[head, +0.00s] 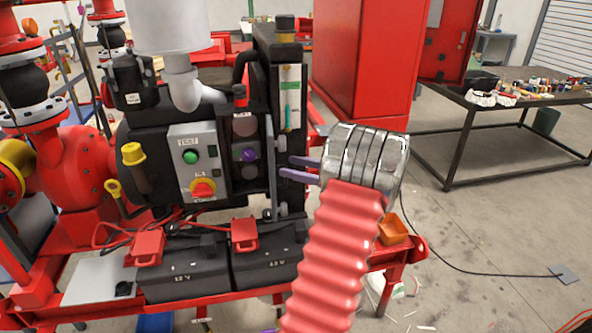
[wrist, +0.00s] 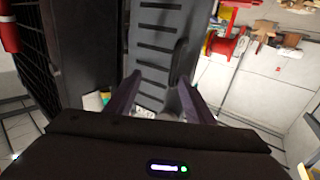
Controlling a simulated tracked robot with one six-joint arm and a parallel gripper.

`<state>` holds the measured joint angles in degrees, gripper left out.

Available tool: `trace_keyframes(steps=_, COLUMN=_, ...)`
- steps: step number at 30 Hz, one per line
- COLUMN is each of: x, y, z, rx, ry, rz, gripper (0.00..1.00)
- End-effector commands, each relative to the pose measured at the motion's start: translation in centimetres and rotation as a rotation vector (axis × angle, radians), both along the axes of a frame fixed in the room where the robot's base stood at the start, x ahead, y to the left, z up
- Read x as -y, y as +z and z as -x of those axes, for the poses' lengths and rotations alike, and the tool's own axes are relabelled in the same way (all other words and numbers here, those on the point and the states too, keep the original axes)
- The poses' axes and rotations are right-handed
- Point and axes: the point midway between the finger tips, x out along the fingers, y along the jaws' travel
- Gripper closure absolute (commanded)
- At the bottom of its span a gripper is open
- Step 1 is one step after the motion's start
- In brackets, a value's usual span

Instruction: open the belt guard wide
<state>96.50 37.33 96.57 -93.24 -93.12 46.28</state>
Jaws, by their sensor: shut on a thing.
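The belt guard (head: 271,165) is a grey panel, seen nearly edge-on in the head view. It stands out from the dark recess on the pump skid's front, so it is at least partly open. In the wrist view, the slotted grey guard (wrist: 158,50) fills the middle, with a dark upright bar along its right side. My gripper (head: 287,168) reaches it from the right with purple fingers. The fingers (wrist: 160,85) are shut on the guard; the exact part between the tips is hard to make out.
Left of the guard is a control box (head: 197,160) with a green button and red switch. Black batteries (head: 267,262) sit below on the red frame. A red cabinet (head: 365,60) stands behind my arm. A workbench (head: 520,98) stands at right; the floor before it is mostly clear.

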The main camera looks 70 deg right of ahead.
Motion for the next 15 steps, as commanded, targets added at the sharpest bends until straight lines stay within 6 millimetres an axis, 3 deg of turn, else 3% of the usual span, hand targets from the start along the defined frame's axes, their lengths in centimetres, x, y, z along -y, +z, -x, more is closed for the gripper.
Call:
trace_keyframes(steps=8, x=0.5, y=0.3, z=1.4, rx=0.003, ry=-0.014, rz=0.006, gripper=0.72)
trace_keyframes(steps=15, x=0.2, y=0.2, z=5.2, rx=0.002, ry=-0.012, rz=0.004, gripper=0.72)
